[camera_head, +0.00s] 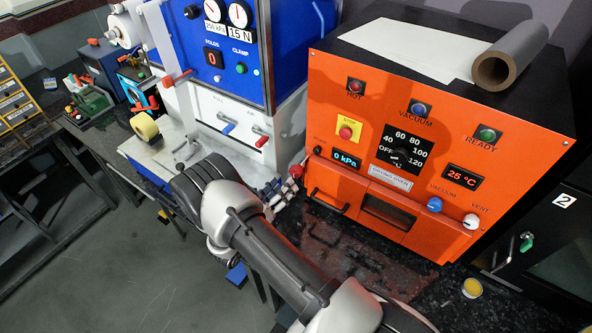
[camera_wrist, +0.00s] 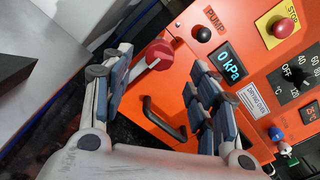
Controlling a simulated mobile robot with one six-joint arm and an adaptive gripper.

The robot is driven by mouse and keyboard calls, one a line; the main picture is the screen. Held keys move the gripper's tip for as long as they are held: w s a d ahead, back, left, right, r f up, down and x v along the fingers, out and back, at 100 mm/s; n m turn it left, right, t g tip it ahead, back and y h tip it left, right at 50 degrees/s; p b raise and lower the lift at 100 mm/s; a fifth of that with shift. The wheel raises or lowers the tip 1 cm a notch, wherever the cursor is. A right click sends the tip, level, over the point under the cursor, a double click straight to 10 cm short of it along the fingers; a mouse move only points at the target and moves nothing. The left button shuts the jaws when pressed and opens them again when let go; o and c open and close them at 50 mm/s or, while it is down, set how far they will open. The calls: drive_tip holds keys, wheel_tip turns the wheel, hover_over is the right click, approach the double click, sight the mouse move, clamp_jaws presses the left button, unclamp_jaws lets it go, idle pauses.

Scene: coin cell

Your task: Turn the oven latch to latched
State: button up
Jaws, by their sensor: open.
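The orange drying oven (camera_head: 450,125) stands at the right in the head view, its door shut as far as I can see. In the wrist view the oven latch (camera_wrist: 157,52) is a red round knob with a pale lever pointing down-left, at the left edge of the oven front. In the wrist view my gripper (camera_wrist: 161,62) is open, with one finger either side of the latch. Whether either finger touches it I cannot tell. The black door handle (camera_wrist: 163,120) lies below the latch.
A blue and white press machine (camera_head: 235,90) stands left of the oven, leaving a narrow gap. The dark bench top (camera_head: 345,250) before the oven is mostly clear, with a small yellow-topped cup (camera_head: 472,288) at right.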

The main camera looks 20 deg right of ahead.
sight(294, 174)
drive_tip(key=x, duration=0.8)
drive_tip(key=shift+w+d, duration=0.2)
drive_tip(key=shift+d, duration=0.05)
drive_tip(key=shift+c, duration=0.5)
clamp_jaws()
